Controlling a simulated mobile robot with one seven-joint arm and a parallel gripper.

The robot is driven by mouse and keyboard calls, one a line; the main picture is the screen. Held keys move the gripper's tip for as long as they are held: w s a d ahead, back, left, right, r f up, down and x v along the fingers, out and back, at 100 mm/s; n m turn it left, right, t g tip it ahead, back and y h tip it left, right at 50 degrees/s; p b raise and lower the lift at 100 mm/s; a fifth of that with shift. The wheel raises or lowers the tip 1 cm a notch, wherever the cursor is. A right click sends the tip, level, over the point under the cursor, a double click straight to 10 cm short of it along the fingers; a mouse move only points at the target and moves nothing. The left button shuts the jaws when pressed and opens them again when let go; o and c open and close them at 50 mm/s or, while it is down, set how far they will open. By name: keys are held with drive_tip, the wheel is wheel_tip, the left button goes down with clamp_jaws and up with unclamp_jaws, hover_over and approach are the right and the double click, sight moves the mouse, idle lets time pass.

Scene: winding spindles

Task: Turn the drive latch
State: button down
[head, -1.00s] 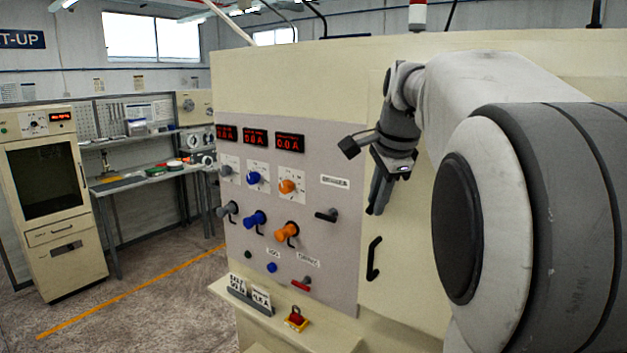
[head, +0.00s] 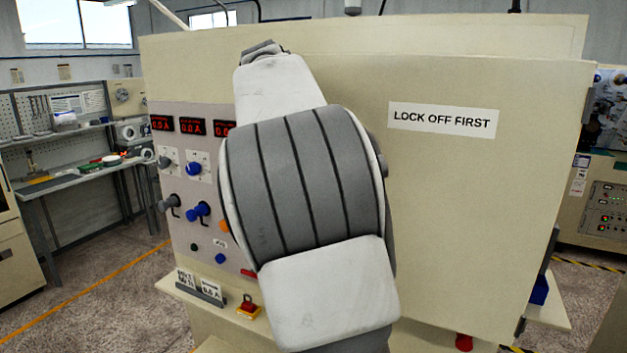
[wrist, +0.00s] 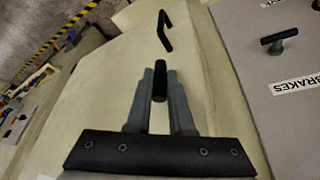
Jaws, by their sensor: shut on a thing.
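In the wrist view, my gripper (wrist: 160,73) is shut on a short black latch lever (wrist: 160,83) on the cream door (wrist: 112,80). The lever shows upright in the picture between the two grey fingers, with its tip at about their ends. I take it to be the drive latch; no label on it is visible. In the head view, my arm hides my gripper and the latch.
A black bent door handle (wrist: 164,30) stands just beyond the fingertips. A black T-shaped lever (wrist: 279,37) beside the BRAKES label (wrist: 292,85) is to the right. A LOCK OFF FIRST sign (head: 441,120) is on the cabinet.

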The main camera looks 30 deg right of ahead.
idle(0.3)
drive_tip(key=c, duration=0.8)
unclamp_jaws()
